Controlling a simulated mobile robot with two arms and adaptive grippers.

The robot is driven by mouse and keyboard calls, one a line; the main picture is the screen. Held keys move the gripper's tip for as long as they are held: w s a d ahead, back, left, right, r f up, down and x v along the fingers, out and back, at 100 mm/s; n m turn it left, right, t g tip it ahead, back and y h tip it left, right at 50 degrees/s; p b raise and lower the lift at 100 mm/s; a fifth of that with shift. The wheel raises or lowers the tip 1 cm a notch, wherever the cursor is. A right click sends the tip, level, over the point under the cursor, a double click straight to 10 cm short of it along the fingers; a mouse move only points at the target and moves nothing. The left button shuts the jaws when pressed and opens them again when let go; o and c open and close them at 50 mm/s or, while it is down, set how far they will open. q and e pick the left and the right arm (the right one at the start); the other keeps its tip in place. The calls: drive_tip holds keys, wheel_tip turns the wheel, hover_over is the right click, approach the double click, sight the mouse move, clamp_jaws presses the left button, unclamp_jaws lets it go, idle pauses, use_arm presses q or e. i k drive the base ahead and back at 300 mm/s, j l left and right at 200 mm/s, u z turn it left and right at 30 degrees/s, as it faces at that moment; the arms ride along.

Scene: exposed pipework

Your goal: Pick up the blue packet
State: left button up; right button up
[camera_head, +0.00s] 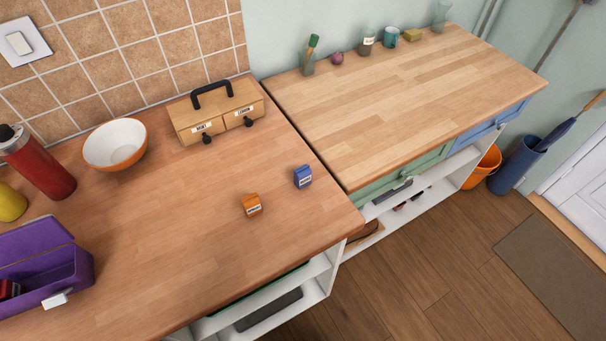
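The blue packet (303,177) stands on the wooden counter, near its right-hand edge in the head view. It is a small box with a white label band. An orange packet (251,205) of similar size and shape stands to its lower left, a short gap away. Neither of my grippers is in view, and nothing touches the blue packet.
A wooden two-drawer box (218,112) with a black handle stands at the back. A white and orange bowl (115,145), a red bottle (42,165) and an open purple box (46,277) stand left. The counter around the packets is clear. A second worktop (400,95) adjoins right.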

sight(302, 174)
drive_tip(key=l+u, duration=0.45)
drive_tip(key=k+l+u, duration=0.2)
drive_tip(key=l+u, duration=0.3)
drive_tip(key=l, duration=0.1)
